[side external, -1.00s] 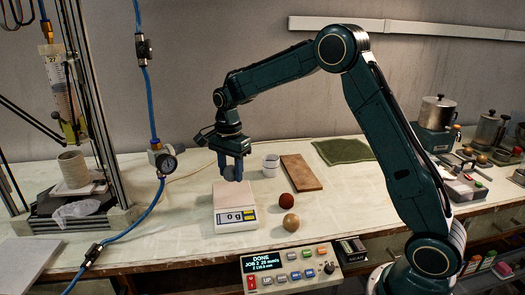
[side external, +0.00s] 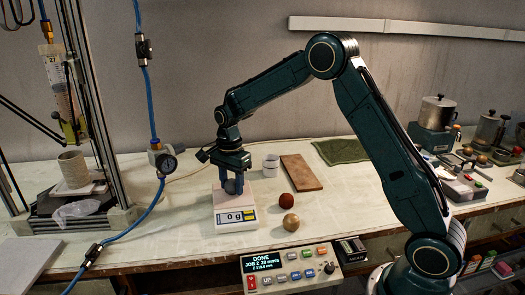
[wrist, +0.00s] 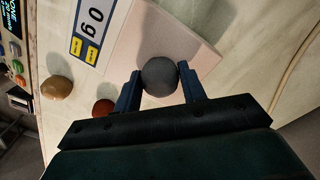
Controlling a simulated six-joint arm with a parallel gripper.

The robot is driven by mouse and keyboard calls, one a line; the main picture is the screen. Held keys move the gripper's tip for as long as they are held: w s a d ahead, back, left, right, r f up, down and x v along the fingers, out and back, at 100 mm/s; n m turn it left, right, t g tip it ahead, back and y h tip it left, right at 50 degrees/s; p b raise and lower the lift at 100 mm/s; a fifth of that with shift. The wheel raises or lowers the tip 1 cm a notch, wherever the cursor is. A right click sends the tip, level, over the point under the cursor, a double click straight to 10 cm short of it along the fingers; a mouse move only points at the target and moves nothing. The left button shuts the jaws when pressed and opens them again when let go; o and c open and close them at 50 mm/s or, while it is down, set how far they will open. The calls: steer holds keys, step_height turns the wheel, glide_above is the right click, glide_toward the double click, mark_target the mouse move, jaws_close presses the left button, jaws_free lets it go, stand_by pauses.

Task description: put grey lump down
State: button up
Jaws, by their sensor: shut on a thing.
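The grey lump (wrist: 159,76) is a dark, round ball held between the two blue fingers of my gripper (wrist: 160,88). In the side view, my gripper (side external: 232,188) points down over the scale (side external: 236,217), with the grey lump (side external: 231,187) low between its fingers. The lump is over the scale's pale plate (wrist: 195,45), close to it. The scale's display reads 0 g. I cannot tell whether the lump touches the plate.
A red-brown ball (side external: 286,200) and a tan ball (side external: 290,224) lie right of the scale. Behind are a white cup (side external: 270,165), a brown board (side external: 301,172) and a green cloth (side external: 342,150). A control box (side external: 290,268) stands in front. A printer frame (side external: 75,210) is at left.

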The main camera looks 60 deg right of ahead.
mark_target(231, 180)
steer(key=shift+f, duration=0.1)
steer(key=o, duration=1)
step_height(231, 180, up, 12)
steer(key=shift+r, duration=0.2)
stand_by(0.5)
